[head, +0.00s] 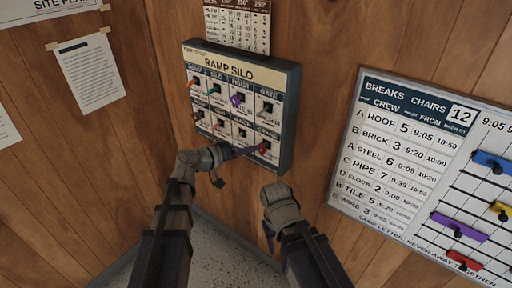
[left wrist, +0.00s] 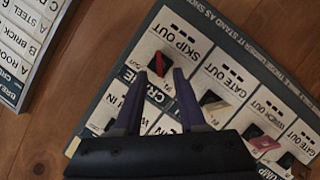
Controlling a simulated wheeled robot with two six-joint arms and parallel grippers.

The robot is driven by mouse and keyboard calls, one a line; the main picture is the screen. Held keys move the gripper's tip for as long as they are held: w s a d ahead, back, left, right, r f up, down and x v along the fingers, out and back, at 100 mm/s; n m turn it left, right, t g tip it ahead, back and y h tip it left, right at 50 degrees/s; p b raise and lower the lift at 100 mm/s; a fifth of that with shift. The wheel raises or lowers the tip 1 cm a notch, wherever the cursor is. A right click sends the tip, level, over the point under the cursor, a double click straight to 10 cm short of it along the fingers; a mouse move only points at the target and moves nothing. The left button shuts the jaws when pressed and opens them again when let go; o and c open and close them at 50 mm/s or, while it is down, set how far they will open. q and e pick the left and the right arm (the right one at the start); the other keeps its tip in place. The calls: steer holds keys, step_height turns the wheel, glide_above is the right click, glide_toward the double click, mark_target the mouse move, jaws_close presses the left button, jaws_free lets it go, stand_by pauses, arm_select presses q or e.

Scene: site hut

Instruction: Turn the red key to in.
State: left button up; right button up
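The key board (head: 287,75), headed "RAMP SILO", hangs on the wooden wall with two rows of coloured keys. The red key (head: 264,147) is at its lower right corner. In the left wrist view the red key (left wrist: 155,65) sits on a dark slot near the words "SKIP OUT". My left gripper (head: 250,151) reaches to the red key from the left. In the left wrist view its purple fingers (left wrist: 160,76) are apart, with the key at their tips; I cannot tell whether they touch it. My right gripper (head: 280,197) is below the board, empty-looking, its fingers hidden.
Other keys sit close by, such as a purple key (head: 237,100) and a pink key (left wrist: 264,143). A whiteboard (head: 395,160) with coloured tags hangs to the right. A paper calendar (head: 238,24) is above the board, and a taped sheet (head: 90,75) is at left.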

arm_select(q)
steer(key=v, duration=0.4)
steer(key=shift+s+a+p, duration=0.1)
steer(key=shift+p, duration=0.3)
steer(key=s+d+f+m+g+y, duration=0.3)
steer(key=s+d+f+g+y, duration=0.3)
steer(key=s+f, duration=0.65)
steer(key=s+a+f+g+y, duration=0.3)
steer(key=s+a+y, duration=0.2)
steer(key=s, duration=0.4)
steer(key=shift+s+n+g+y, duration=0.3)
steer(key=shift+s+n+y, duration=0.1)
steer(key=shift+y, duration=0.5)
steer(key=shift+o, duration=0.2)
